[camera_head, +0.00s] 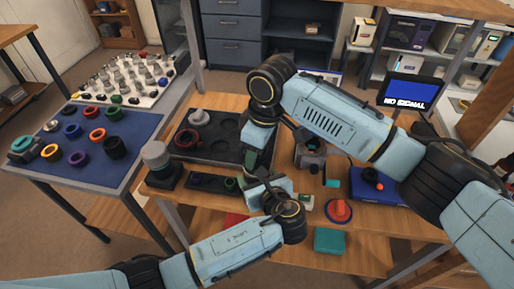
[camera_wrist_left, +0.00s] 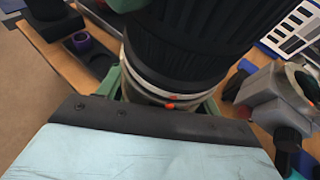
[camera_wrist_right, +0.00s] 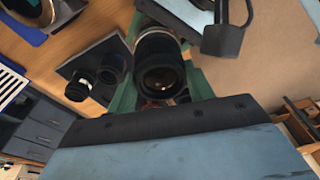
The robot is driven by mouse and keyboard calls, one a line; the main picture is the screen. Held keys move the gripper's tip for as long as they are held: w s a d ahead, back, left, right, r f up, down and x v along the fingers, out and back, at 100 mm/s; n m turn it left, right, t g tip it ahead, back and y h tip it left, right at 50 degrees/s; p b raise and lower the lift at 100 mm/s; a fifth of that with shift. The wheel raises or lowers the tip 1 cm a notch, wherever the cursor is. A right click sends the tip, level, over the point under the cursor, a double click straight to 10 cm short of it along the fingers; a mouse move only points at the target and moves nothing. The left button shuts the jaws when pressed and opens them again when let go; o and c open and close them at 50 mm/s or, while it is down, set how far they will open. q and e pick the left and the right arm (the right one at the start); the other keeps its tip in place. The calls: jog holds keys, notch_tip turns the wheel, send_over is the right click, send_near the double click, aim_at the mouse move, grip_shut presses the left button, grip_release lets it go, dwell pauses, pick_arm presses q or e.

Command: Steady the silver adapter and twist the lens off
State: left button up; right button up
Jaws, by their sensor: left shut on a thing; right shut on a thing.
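The lens, a black ribbed barrel (camera_wrist_left: 195,40), fills the top of the left wrist view. The right wrist view shows its dark round glass end (camera_wrist_right: 160,80). The silver adapter (camera_wrist_left: 150,88) is a pale metal band with small orange-red marks at the barrel's end; the two appear joined. My left gripper (camera_wrist_left: 165,103) is shut on the adapter, with green fingers on either side. My right gripper (camera_wrist_right: 160,85) is shut on the lens barrel. In the head view both grippers meet above the bench, the right (camera_head: 257,155) over the left (camera_head: 240,184), and they mostly hide lens and adapter.
A dark tray (camera_head: 222,152) lies behind my grippers on the wooden bench. A grey device (camera_head: 311,160), a red round piece (camera_head: 338,208), a teal box (camera_head: 329,240) and a blue case (camera_head: 362,188) stand to the right. A blue mat (camera_head: 125,165) with coloured rings lies left.

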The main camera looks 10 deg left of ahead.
jog(key=shift+r, duration=0.15)
jog(key=shift+r, duration=2.4)
pick_arm(q)
jog(key=o, duration=1.4)
jog(key=shift+c, duration=0.2)
jog(key=r+v, duration=0.1)
jog(key=v, duration=0.8)
jog(key=shift+r, duration=0.45)
